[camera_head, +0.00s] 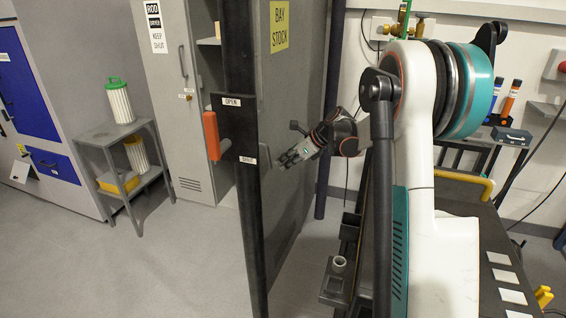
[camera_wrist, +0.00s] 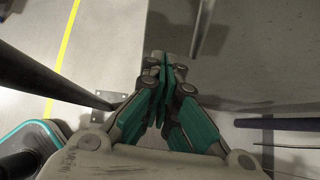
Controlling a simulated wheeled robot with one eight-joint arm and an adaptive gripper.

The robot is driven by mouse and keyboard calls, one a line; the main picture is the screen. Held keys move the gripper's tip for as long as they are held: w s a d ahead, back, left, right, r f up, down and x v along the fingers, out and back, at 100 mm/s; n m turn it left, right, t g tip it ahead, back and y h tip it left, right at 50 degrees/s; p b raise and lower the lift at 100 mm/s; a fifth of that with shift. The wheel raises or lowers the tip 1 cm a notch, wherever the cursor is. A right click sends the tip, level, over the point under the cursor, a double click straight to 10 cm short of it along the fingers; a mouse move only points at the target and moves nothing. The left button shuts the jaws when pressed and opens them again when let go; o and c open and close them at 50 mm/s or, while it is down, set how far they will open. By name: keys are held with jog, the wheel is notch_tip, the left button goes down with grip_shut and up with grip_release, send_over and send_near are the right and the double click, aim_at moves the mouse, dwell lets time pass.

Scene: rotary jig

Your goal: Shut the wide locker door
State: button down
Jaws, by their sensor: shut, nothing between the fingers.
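The wide locker door (camera_head: 283,110) is a grey panel with a yellow "BAY STOCK" sign. In the wrist view, my shut fingers (camera_wrist: 165,65) are beside a grey panel (camera_wrist: 245,55), which looks like the door.
A narrow grey locker door (camera_head: 180,85) with a "KEEP SHUT" label and the open locker's shelves show behind the wide door. A small rack (camera_head: 105,137) holding filters stands left. A dark post (camera_head: 330,100) and a bench with bottles are right. Floor at front left is clear.

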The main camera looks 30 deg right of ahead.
jog(key=w+a+f+b, duration=0.3)
jog(key=w+a+f, duration=0.1)
jog(key=w+a, duration=0.1)
jog(key=shift+w+a+f, duration=0.35)
jog(key=shift+w, duration=0.45)
